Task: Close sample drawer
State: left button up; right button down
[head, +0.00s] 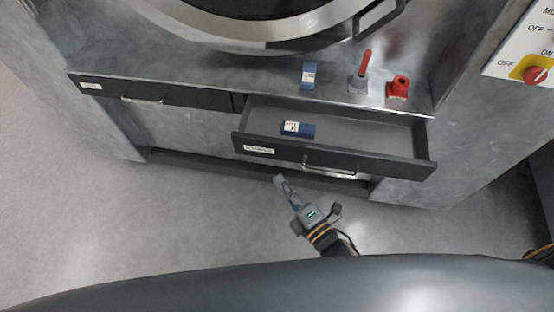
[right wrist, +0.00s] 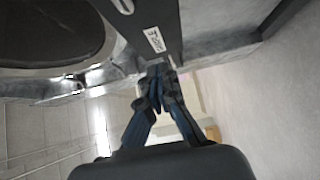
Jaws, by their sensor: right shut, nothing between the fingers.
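The sample drawer (head: 400,165) is pulled open at the right of the machine's front in the head view. It has a silver bar handle (head: 329,172) and a white label on its front. A small blue-and-white box (head: 298,129) lies inside it. My right gripper (head: 279,180) is shut and empty, in front of the drawer and a little left of the handle, apart from it as far as I can tell. In the right wrist view the fingers (right wrist: 158,70) are together, close to a dark labelled panel (right wrist: 152,30). My left gripper is not in view.
A second drawer (head: 190,96) at the left is closed. On the ledge above stand another blue box (head: 308,76), a red-handled tool (head: 361,72) and a red object (head: 398,87). A switch panel (head: 525,50) is at the upper right. The floor in front is clear.

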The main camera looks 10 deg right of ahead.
aim_at(287, 122)
jog(key=w, duration=0.2)
jog(key=w+a+p, duration=0.1)
jog(key=w, duration=0.2)
jog(key=shift+w+r, duration=0.1)
jog(key=shift+w, duration=0.2)
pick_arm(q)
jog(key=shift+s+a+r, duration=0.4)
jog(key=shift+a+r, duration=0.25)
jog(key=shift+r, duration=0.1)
pick_arm(e)
jog(key=shift+w+d, duration=0.15)
jog(key=shift+w, duration=0.4)
jog(key=w+d+b, duration=0.1)
jog(key=w+b, duration=0.1)
jog(key=w, duration=0.2)
jog(key=w+d+b, duration=0.1)
jog(key=w, duration=0.4)
jog(key=w+d+b, duration=0.2)
jog(key=w, duration=0.3)
jog(key=shift+w+d+f+b, duration=0.1)
jog(key=shift+f+b, duration=0.1)
jog(key=shift+b, duration=0.1)
jog(key=shift+w+d+r, duration=0.1)
jog(key=shift+w+d, duration=0.05)
jog(key=shift+w, duration=0.3)
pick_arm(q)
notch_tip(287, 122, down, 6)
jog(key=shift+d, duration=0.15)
pick_arm(e)
jog(key=shift+r, duration=0.15)
